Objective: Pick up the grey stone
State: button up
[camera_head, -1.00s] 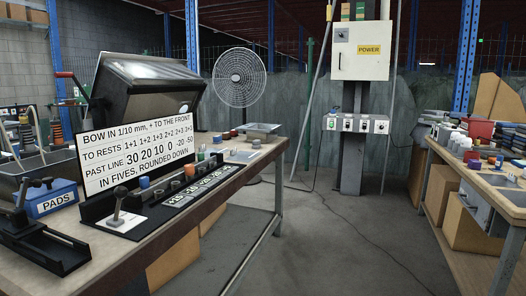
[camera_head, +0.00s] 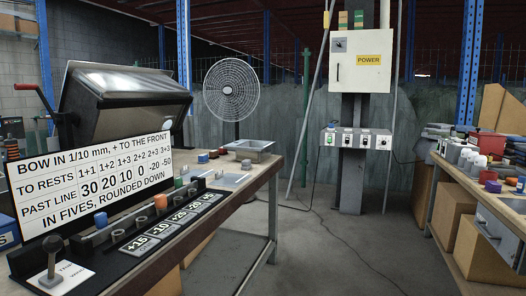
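I cannot single out the grey stone with certainty. Several pale grey upright pieces (camera_head: 466,157) stand close together on the right bench, too small to tell what they are. On the left bench, a grey knobbed piece (camera_head: 51,265) stands on a white card at the near end of a black rack. My gripper is in no view.
A large sign (camera_head: 95,180) stands on the left bench (camera_head: 222,220), with a grey tray (camera_head: 254,150) at its far end. The right bench (camera_head: 480,187) carries red and purple cups. A fan and a power cabinet (camera_head: 361,60) stand behind.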

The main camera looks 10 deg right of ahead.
aim_at(245, 164)
jog(key=i+l, duration=0.15)
jog(key=i, duration=0.3)
jog(key=i+l+u, duration=0.1)
jog(key=i, duration=0.3)
jog(key=i+l, duration=0.3)
jog(key=i, duration=0.15)
